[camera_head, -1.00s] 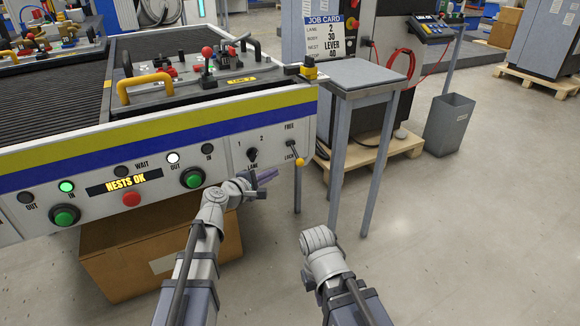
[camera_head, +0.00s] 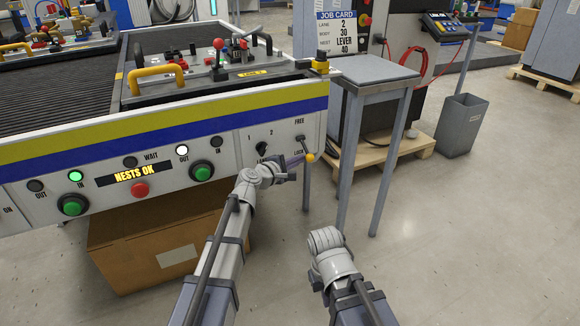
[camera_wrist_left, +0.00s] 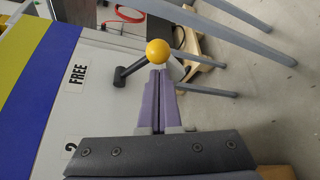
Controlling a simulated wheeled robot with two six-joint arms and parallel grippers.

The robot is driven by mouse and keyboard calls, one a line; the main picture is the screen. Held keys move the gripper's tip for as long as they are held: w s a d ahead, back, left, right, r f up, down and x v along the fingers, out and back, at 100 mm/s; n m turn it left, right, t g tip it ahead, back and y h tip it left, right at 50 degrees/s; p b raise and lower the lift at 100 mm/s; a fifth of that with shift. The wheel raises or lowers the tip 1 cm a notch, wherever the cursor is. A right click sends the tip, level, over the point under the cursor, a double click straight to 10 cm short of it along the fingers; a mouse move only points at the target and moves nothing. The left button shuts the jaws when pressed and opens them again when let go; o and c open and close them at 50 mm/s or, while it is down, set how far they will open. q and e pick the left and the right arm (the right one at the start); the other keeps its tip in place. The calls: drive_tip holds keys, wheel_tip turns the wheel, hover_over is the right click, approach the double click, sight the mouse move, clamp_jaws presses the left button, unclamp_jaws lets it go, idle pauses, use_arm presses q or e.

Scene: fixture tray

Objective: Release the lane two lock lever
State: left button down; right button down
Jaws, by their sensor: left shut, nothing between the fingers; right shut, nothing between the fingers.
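The lock lever (camera_head: 304,146) is a dark rod with a yellow ball knob (camera_head: 310,157) on the right end of the white front panel (camera_head: 225,150). It tilts down, with its knob beside the LOCK label and below the FREE label. My left gripper (camera_head: 297,161) is shut and empty, its purple fingertips at the knob's left. In the left wrist view the fingertips (camera_wrist_left: 159,73) end just below the knob (camera_wrist_left: 158,52); I cannot tell whether they touch it. The lane selector (camera_head: 262,147) is a dark knob partly above my left wrist. My right gripper (camera_head: 325,238) is shut and empty, low over the floor.
The tray fixture (camera_head: 205,82) with yellow and black handles sits on the conveyor above the panel. A grey stand (camera_head: 372,70) is right of the lever. A cardboard box (camera_head: 150,250) lies under the panel. The display (camera_head: 130,175) reads NESTS OK.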

use_arm(q)
drive_tip(key=shift+w+d+f, duration=0.1)
drive_tip(key=shift+w+d, duration=0.25)
drive_tip(key=shift+w, duration=0.15)
drive_tip(key=shift+s+r+n+p, duration=0.15)
drive_tip(key=shift+r+n+p, duration=0.15)
drive_tip(key=shift+p, duration=0.15)
drive_tip(key=shift+g+p, duration=0.35)
drive_tip(key=shift+g, duration=0.05)
